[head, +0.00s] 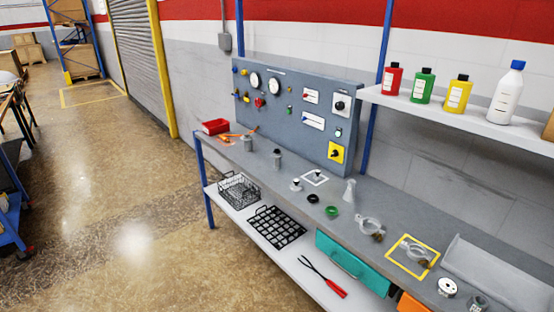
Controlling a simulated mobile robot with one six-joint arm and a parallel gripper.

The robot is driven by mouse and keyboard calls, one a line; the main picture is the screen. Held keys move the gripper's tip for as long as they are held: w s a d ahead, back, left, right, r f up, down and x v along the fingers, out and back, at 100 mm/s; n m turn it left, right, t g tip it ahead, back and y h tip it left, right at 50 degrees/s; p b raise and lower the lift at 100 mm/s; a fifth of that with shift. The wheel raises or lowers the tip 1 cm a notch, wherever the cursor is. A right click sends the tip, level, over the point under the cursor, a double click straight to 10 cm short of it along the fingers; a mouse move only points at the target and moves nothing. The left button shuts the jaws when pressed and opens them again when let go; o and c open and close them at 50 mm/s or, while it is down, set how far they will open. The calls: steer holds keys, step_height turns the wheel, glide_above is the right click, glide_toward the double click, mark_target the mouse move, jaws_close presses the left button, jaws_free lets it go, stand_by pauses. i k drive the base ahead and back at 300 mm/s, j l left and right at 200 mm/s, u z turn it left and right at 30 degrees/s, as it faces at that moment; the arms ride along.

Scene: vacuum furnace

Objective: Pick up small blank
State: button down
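My gripper is not in view in the head view. Several small pieces stand on the grey workbench (235,153). Two grey metal cylinders stand toward its far end, one (247,143) near the red bin and another (277,159) closer. A smaller light piece with a dark top (296,185) stands beside a white square outline (314,177). A white round piece with a dark centre (447,287) and a grey metallic piece (477,304), cut by the bottom edge, are at the near end. I cannot tell which of these is the small blank.
A control panel (275,112) backs the bench. A red bin (215,127), a black ring (312,198), a green ring (332,211), a clear flask (349,192) and a yellow square outline (430,266) are on top. Wire baskets and red-handled tongs (335,288) lie below.

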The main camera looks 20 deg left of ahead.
mark_target(317, 177)
steer(key=i+j, duration=1.6)
steer(key=j, duration=0.2)
steer(key=i+j, duration=0.8)
